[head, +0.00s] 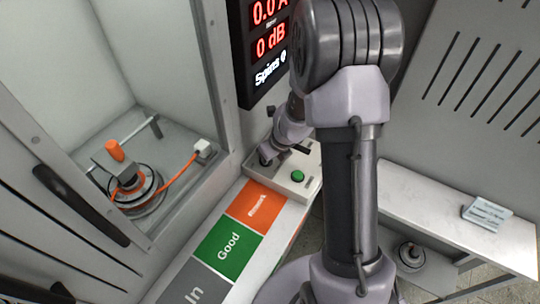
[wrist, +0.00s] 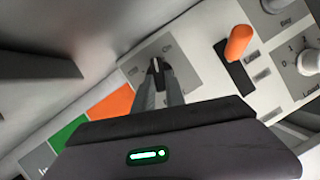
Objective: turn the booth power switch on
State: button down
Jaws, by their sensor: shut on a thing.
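The booth power switch (wrist: 155,64) is a small dark knob on a grey plate with a label reading "On" at its upper right and a blurred label at its left. My gripper (wrist: 158,88) is shut on the switch, its two grey fingers on either side. The knob appears roughly upright in the wrist view; its exact setting is hard to tell. In the head view my gripper (head: 266,157) reaches down to the left end of the control panel (head: 313,190), and the switch is hidden there. The display (head: 268,40) reads 0.0 A and 0 dB.
An orange lever (wrist: 238,43) and white knobs (wrist: 309,62) stand right of the switch. The panel has a green button (head: 298,175). A hub motor (head: 137,186) sits in the booth at left. Orange and green "Good" (head: 228,246) zones lie in front. A right shelf holds a card (head: 487,212).

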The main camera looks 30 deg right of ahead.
jog(key=shift+a+m+h+p, duration=0.2)
jog(key=shift+m+h, duration=0.25)
jog(key=shift+m, duration=0.65)
jog(key=shift+a+m+h+p, duration=0.15)
jog(key=shift+m+h, duration=0.3)
jog(key=shift+m, duration=0.65)
jog(key=c, duration=1.4)
grip_release()
jog(key=p+v, duration=1.1)
jog(key=v, duration=0.6)
jog(key=shift+s+a+r, duration=0.1)
jog(key=shift+r, duration=0.15)
